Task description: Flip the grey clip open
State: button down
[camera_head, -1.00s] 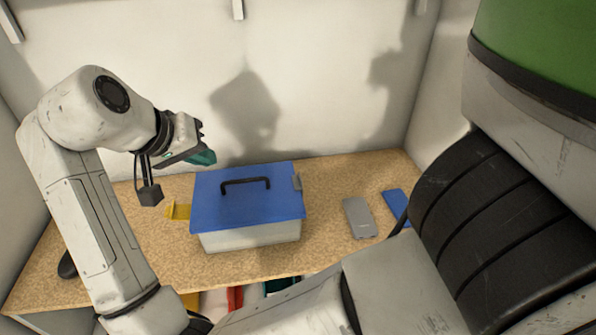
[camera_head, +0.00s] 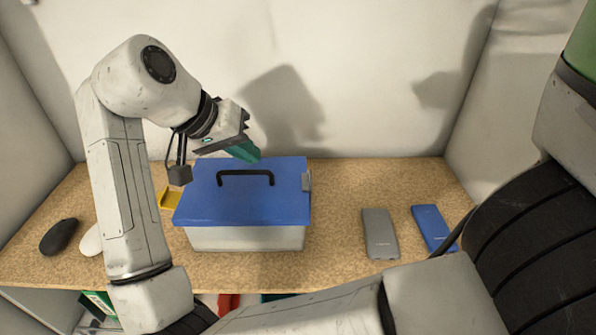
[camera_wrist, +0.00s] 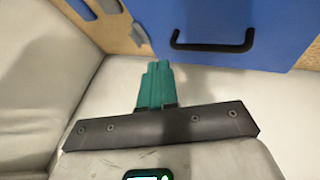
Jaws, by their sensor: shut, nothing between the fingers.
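A storage box with a blue lid (camera_head: 210,202) and a pale body (camera_head: 245,238) stands on the shelf. The grey clip (camera_head: 307,181) is at the lid's right end. In the wrist view a grey piece that looks like this clip (camera_wrist: 139,35) shows at the lid's left edge. Whether the clip is latched is too small to tell. A yellow clip (camera_head: 168,199) sticks outward at the box's left end. My gripper (camera_head: 246,152) has teal fingers, which also show in the wrist view (camera_wrist: 157,70). It is shut and empty, above the lid's back part, left of the grey clip and apart from it.
A black handle (camera_head: 245,173) stands up from the lid. A grey flat device (camera_head: 380,234) and a blue one (camera_head: 433,228) lie right of the box. A dark oval object (camera_head: 59,237) and a white one (camera_head: 91,241) lie left. The wall is close behind.

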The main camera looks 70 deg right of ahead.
jog(key=shift+f, duration=0.1)
send_near(307, 179)
jog(key=f, duration=0.1)
jog(key=w+f, duration=0.1)
jog(key=f, duration=0.1)
jog(key=w+d+f, duration=0.1)
jog(key=shift+d+f+p, duration=0.1)
jog(key=shift+f+p, duration=0.05)
jog(key=shift+p, duration=0.25)
jog(key=s, duration=0.1)
jog(key=s+d+p, duration=0.1)
jog(key=s, duration=0.1)
jog(key=shift+d+f, duration=0.1)
jog(key=shift+s+d, duration=0.15)
jog(key=shift+s, duration=0.3)
jog(key=shift+d, duration=0.1)
